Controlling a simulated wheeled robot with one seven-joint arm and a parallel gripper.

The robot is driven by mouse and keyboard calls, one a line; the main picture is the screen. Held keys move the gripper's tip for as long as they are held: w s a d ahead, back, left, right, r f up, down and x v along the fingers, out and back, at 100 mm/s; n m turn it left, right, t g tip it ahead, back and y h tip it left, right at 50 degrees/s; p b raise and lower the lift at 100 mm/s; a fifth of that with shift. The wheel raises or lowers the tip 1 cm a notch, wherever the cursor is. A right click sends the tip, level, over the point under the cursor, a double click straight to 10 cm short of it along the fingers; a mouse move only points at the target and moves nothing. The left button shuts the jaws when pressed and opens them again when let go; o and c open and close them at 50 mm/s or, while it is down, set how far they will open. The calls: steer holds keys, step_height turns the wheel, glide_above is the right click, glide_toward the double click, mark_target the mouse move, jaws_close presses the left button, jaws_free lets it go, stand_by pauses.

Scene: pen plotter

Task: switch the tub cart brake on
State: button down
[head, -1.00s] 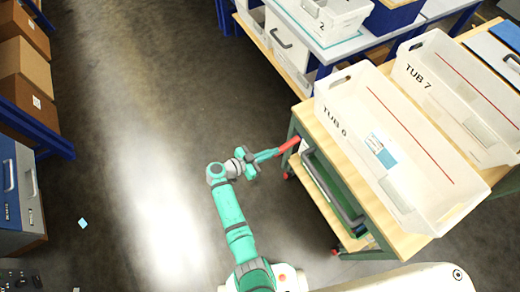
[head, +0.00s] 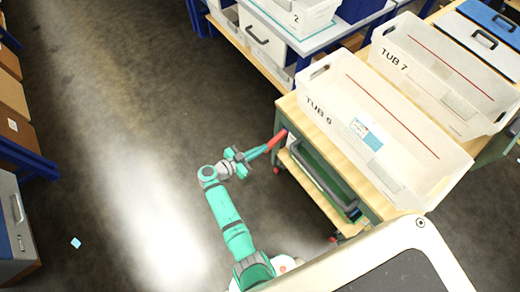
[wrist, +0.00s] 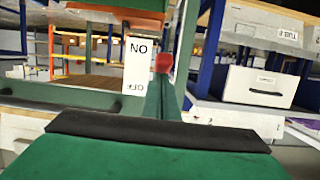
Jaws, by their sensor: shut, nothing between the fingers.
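The tub cart (head: 372,208) stands at the right in the head view, with a wooden top and green frame. The label's words appear upside down. Whether the red end touches anything is unclear.
A bench with white drawers (head: 262,38) stands behind. Shelving with cardboard boxes (head: 12,97) is at the far left. The floor (head: 120,110) between is largely clear.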

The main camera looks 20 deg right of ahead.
steer(key=shift+s+d+f, duration=0.2)
steer(key=shift+s+f, duration=0.05)
steer(key=shift+f, duration=0.45)
steer(key=v, duration=1.2)
steer(key=shift+w+a, duration=0.2)
steer(key=shift+w+f, duration=0.1)
